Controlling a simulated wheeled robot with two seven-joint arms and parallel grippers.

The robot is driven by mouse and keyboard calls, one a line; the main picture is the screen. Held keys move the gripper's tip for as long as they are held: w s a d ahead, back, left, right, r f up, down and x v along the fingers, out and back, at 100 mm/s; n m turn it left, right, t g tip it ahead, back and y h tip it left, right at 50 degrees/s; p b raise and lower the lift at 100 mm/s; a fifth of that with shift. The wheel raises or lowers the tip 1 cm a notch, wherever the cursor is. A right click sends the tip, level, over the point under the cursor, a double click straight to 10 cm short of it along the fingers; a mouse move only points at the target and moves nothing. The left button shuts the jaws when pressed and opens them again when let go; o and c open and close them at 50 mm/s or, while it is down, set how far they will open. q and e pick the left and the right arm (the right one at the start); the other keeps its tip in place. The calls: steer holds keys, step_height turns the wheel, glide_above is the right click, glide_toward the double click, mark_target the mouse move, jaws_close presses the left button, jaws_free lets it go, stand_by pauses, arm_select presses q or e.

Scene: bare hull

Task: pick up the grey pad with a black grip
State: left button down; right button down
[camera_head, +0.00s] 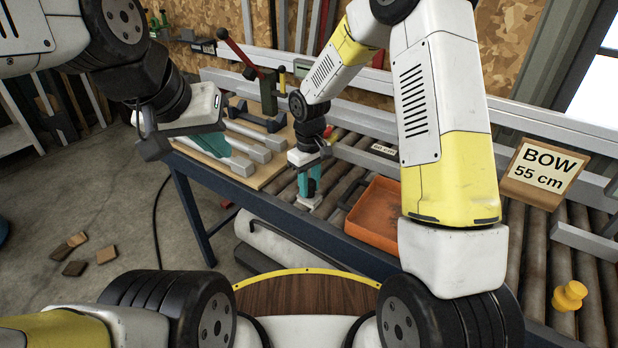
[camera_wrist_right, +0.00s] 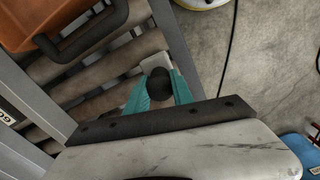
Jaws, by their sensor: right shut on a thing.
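The grey pad (camera_head: 309,202) is at the near edge of the roller bench, below my right gripper (camera_head: 309,186). In the right wrist view its pale corner (camera_wrist_right: 156,62) shows beyond the black round grip (camera_wrist_right: 160,84). The teal fingers of my right gripper (camera_wrist_right: 160,92) are on both sides of that grip and shut on it. I cannot tell whether the pad touches the rollers.
An orange bin (camera_head: 374,226) stands on the rollers right of the pad. A wooden board (camera_head: 267,172) with several grey metal bars lies to its left. A yellow knob-shaped piece (camera_head: 569,296) is at far right, below a BOW 55 cm sign (camera_head: 541,172). Wood scraps (camera_head: 74,268) lie on the floor.

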steer(key=shift+r, duration=0.4)
step_height(320, 180, up, 3)
steer(key=shift+s, duration=0.1)
steer(key=s+r, duration=0.1)
steer(key=s, duration=1.4)
steer(key=shift+s, duration=0.4)
steer(key=shift+a+r, duration=0.1)
